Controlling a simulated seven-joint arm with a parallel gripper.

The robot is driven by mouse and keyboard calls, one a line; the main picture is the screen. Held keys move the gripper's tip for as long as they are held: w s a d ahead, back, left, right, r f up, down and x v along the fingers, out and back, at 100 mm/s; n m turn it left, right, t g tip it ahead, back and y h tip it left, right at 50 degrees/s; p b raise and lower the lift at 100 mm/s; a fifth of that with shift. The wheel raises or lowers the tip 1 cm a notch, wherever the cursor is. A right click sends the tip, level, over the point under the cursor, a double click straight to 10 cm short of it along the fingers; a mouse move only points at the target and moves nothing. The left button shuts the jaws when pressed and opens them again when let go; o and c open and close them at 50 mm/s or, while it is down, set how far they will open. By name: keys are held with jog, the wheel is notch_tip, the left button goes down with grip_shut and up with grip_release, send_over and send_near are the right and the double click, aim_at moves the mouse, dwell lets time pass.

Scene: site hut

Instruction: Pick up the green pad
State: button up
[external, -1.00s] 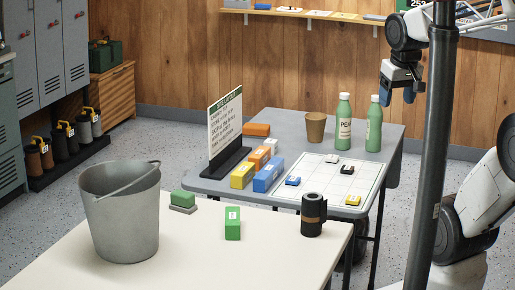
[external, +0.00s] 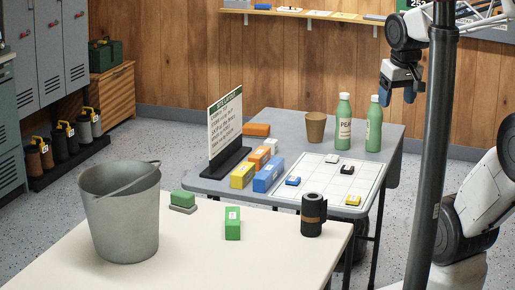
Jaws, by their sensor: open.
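A green block (external: 183,197) lies on a flat grey piece (external: 183,209) on the cream table, right of the bucket. A second green block (external: 233,223) with a white label stands nearer the middle of that table. I cannot tell for sure which of the two is the green pad. My gripper (external: 398,97) hangs open and empty at the upper right, with blue fingers pointing down, high above the tables and far from both green things.
A grey bucket (external: 121,215) and a black cylinder (external: 313,215) stand on the cream table (external: 210,265). The grey table behind holds a sign (external: 225,125), coloured boxes, a gridded board (external: 322,185), a brown cup (external: 315,127) and two green bottles (external: 344,122). A dark pole (external: 432,150) stands at right.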

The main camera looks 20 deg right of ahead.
jog(key=shift+w, duration=0.1)
jog(key=w+a+f+n+t+y, duration=0.1)
jog(key=w+a+f+n+t, duration=0.15)
jog(key=w+a+n, duration=0.4)
jog(key=w+a+f+n+t, duration=0.1)
jog(key=w+a+f+n, duration=0.25)
jog(key=w+n, duration=0.55)
jog(key=w+a+f+n+t+y, duration=0.1)
jog(key=w+a+f+n+t, duration=0.1)
jog(key=w+a+f+n, duration=0.5)
jog(key=n+t+y, duration=0.3)
jog(key=n+y, duration=0.4)
jog(key=n, duration=1.4)
send_near(189, 194)
jog(key=shift+a+r, duration=0.15)
jog(key=shift+a, duration=0.1)
jog(key=shift+w, duration=0.1)
jog(key=shift+x, duration=3.35)
